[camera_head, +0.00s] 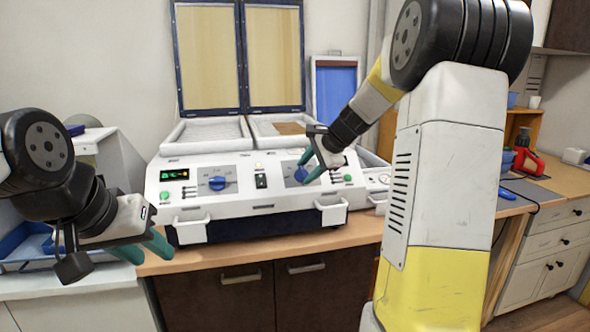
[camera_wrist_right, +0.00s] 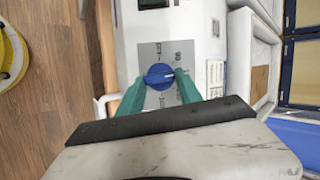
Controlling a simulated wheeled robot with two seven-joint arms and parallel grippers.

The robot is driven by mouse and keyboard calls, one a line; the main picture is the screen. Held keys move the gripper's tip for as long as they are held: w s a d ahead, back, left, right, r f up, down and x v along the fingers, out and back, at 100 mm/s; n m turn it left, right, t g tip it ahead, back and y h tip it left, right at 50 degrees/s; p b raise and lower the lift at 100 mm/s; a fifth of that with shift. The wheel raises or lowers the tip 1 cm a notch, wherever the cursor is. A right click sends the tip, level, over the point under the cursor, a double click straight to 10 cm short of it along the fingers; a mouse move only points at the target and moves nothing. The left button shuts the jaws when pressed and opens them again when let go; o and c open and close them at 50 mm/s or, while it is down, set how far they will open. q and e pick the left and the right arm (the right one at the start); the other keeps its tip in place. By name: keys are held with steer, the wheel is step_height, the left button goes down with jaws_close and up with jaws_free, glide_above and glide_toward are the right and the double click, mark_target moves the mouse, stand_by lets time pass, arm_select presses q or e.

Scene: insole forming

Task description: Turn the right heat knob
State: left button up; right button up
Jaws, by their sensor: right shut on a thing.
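The right heat knob (camera_head: 301,174) is a round blue dial on a grey plate on the front panel of the white forming machine (camera_head: 270,205). In the right wrist view the knob (camera_wrist_right: 159,76) sits between the green fingertips of my right gripper (camera_wrist_right: 158,88), which is shut on it. In the head view my right gripper (camera_head: 312,167) reaches the panel from the right and partly covers the knob. The left heat knob (camera_head: 217,183) is blue and uncovered. My left gripper (camera_head: 151,249) is at the left, away from the machine; its finger gap is hard to make out.
The machine stands on a wooden counter (camera_head: 355,232) with two raised framed lids (camera_head: 207,58) behind it. White handles (camera_head: 192,229) jut from its front. A green display (camera_head: 174,175) is at its left. A red bottle (camera_head: 524,152) stands on the right-hand bench.

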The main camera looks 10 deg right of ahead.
steer(key=m, duration=0.2)
steer(key=m+t, duration=0.1)
steer(key=m, duration=0.2)
steer(key=shift+s+f+m+t, duration=0.2)
steer(key=shift+s+m+t, duration=0.1)
steer(key=shift+t, duration=0.1)
steer(key=m+t, duration=0.1)
steer(key=m, duration=0.4)
steer(key=shift+a+f+h, duration=0.1)
steer(key=shift+h, duration=0.3)
steer(key=shift+m+t, duration=0.3)
steer(key=o, duration=1.4)
steer(key=v, duration=0.7)
steer(key=shift+s, duration=0.35)
